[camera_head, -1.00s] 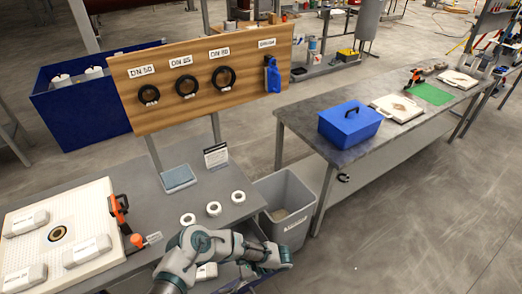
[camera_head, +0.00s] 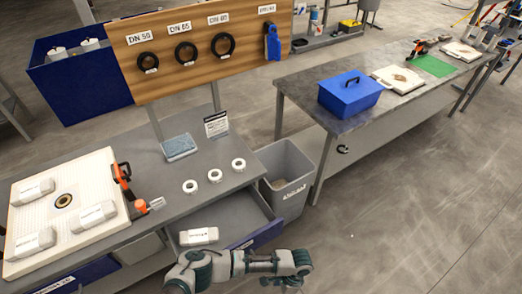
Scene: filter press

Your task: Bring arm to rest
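One grey-and-teal arm of mine (camera_head: 245,266) comes in at the bottom edge, left of the middle, and reaches to the right. Its rounded end joint (camera_head: 298,260) is low in the picture, in front of an open drawer (camera_head: 240,222) under the left bench. The arm is over the floor side of the drawer and seems to touch nothing. No second arm shows.
The left bench (camera_head: 190,160) holds a white filter plate (camera_head: 85,232), an orange-handled tool (camera_head: 122,182) and white rings (camera_head: 214,175). A white block (camera_head: 198,236) lies in the drawer. A grey bin (camera_head: 287,180) stands right of it. The floor at right is clear.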

